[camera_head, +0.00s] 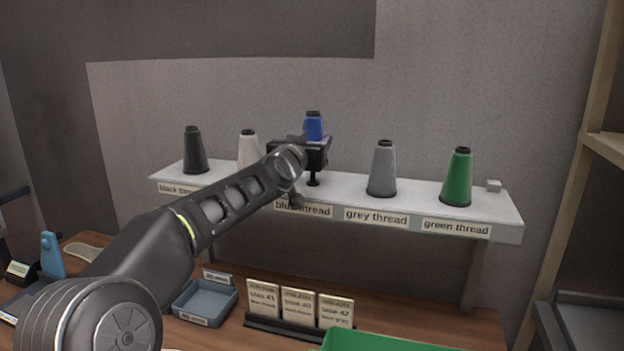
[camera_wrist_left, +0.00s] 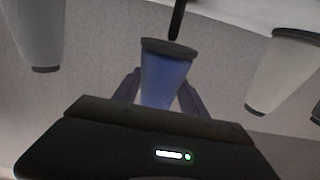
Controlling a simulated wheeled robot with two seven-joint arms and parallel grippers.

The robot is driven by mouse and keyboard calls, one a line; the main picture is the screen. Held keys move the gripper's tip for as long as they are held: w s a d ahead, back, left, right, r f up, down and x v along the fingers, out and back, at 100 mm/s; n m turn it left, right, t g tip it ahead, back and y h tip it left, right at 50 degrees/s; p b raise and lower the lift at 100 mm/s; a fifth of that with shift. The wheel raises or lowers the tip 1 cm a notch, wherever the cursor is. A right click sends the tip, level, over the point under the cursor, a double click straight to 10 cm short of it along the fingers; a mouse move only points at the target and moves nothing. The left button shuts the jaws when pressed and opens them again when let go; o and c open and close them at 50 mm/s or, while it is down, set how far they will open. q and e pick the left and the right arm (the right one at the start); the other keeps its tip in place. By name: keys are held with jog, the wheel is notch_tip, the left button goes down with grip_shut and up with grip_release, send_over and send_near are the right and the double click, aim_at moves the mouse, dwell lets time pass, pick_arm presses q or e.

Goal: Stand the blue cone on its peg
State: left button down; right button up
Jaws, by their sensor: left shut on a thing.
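The blue cone (camera_head: 313,127) is upright in my left gripper (camera_head: 316,143), above the shelf. My left gripper is shut on it, and the gripper hides its lower part in the head view. The dark peg (camera_head: 313,179) stands on the shelf below it, behind the "blue thread" label (camera_head: 304,210). The left wrist view is upside down: the cone (camera_wrist_left: 165,75) sits between the fingers, its dark base facing the peg (camera_wrist_left: 177,20). The peg tip looks close to the base, slightly right of its middle there. I cannot tell if they touch. My right gripper is not in view.
On the shelf (camera_head: 507,219) stand a black cone (camera_head: 194,152), a partly hidden white cone (camera_head: 248,147), a grey cone (camera_head: 383,170) and a green cone (camera_head: 458,179). Below are a blue-grey tray (camera_head: 205,318), a card holder (camera_head: 298,333) and a green bin (camera_head: 385,343).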

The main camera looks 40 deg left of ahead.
pick_arm(q)
jog(key=shift+f, duration=0.4)
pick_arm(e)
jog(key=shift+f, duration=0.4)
pick_arm(q)
jog(key=shift+f, duration=0.1)
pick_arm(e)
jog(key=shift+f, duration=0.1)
